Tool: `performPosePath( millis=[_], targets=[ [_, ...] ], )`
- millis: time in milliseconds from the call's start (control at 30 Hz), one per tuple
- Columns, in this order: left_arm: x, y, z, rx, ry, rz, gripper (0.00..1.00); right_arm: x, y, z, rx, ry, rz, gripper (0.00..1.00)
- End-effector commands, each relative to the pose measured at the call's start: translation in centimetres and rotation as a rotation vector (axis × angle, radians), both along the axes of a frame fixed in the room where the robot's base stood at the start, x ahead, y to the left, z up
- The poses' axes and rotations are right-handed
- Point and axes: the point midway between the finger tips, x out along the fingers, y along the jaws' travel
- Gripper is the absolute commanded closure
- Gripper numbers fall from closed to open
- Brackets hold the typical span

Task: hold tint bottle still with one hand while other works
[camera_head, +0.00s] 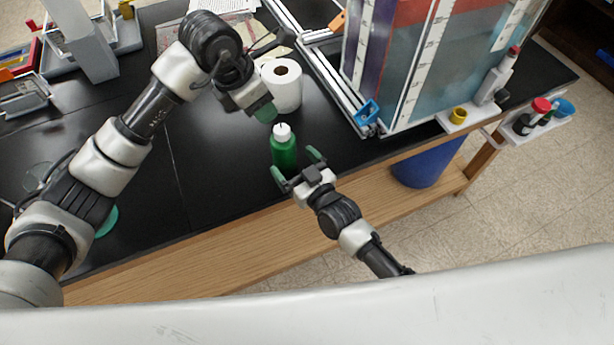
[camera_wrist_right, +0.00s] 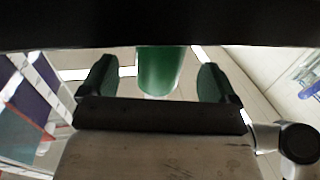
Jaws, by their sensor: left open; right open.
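The tint bottle (camera_head: 284,153) is green with a white cap and stands upright on the black bench top near its front edge. My right gripper (camera_head: 297,164) is open in front of the bottle, its green-tipped fingers pointing at it. In the right wrist view, the bottle (camera_wrist_right: 160,70) shows between the two open fingers (camera_wrist_right: 157,82), apart from both; its upper part is out of that view. My left gripper (camera_head: 266,112) is above and slightly behind the bottle, close to its cap. It points down and looks empty.
A white paper roll (camera_head: 286,92) stands behind the bottle. A large tank with rulers (camera_head: 420,60) sits in an extrusion frame (camera_head: 318,62) to the right. The bench left of the bottle is mostly clear.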

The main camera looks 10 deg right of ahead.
Motion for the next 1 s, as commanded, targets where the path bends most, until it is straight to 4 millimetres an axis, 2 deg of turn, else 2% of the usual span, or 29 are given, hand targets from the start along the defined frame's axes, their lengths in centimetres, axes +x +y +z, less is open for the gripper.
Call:
performPosePath(
  millis=[100, 300, 667, 1000],
  targets=[
    [0.0, 0.0, 0.0, 0.0, 0.0, 0.0, 0.57, 1.7, 1.0, 0.1, 0.0, -0.001, 0.001, 0.1],
    [0.0, 0.0, 0.0, 0.0, 0.0, 0.0, 0.57, 3.3, 1.9, 0.0, 0.001, 0.003, 0.001, 0.1],
    [0.0, 0.0, 0.0, 0.0, 0.0, 0.0, 0.57, 3.6, 2.0, 0.0, 0.0, 0.002, 0.0, 0.11],
    [0.0, 0.0, 0.0, 0.0, 0.0, 0.0, 0.57, 3.6, 2.0, -0.1, 0.0, 0.002, 0.0, 0.63]
  ],
)
